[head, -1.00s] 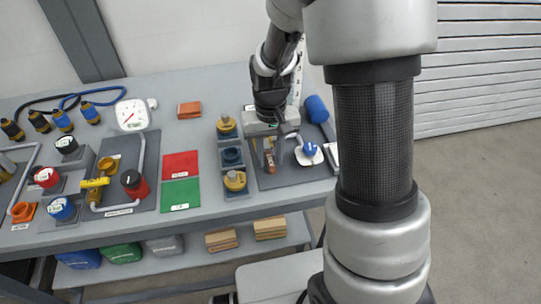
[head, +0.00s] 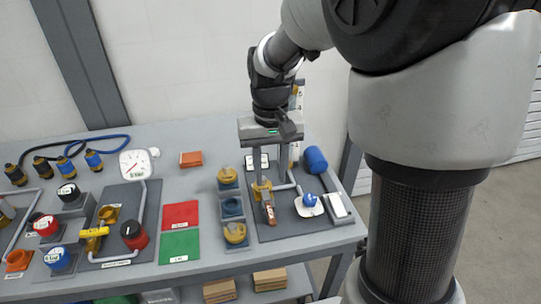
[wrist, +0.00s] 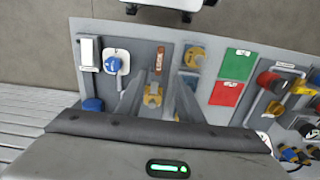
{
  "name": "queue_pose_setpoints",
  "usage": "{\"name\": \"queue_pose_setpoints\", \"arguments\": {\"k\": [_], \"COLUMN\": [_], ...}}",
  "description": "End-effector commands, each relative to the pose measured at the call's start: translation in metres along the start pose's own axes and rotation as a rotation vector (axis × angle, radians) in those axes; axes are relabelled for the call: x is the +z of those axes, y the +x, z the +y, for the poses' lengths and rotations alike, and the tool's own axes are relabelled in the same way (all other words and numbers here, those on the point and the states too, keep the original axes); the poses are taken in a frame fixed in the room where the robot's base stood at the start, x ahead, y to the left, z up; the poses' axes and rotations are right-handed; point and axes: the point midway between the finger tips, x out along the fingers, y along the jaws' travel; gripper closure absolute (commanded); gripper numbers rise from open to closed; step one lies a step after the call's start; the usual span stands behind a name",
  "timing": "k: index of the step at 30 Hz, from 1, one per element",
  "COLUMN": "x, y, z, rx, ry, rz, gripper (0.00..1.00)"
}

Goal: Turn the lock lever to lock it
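The lock lever has a brown labelled handle (head: 270,213) on a brass-yellow body (head: 261,190), mounted on a dark grey panel on the bench. In the wrist view the brown handle (wrist: 162,58) points away from the yellow body (wrist: 153,97). My gripper (head: 271,180) points down above the panel with its two fingers spread. In the wrist view the fingers of my gripper (wrist: 153,78) stand on either side of the lever's line. No contact shows, and the exact height of the fingertips over the lever is unclear.
A blue knob (head: 310,199) on a white plate and a blue cylinder (head: 315,159) lie right of the lever. Yellow-capped fittings (head: 235,232) stand to the left, then red (head: 180,214) and green (head: 180,246) squares. A gauge (head: 135,164) stands further left.

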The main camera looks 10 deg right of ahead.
Motion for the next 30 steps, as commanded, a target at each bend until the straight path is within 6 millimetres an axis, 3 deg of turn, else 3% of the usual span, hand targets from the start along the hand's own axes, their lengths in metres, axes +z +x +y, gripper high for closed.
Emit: {"name": "queue_pose_setpoints", "arguments": {"k": [3,8,25,30], "x": [-0.001,0.0,0.002,0.026], "y": [-0.023,-0.039,-0.046,-0.086], "z": [0.0,0.0,0.001,0.006], "rx": [0.0,0.0,-0.001,-0.013], "ry": [0.0,0.0,0.0,-0.002], "rz": [0.003,0.002,0.006,0.087], "gripper": [0.66,0.66,0.66,0.66]}}
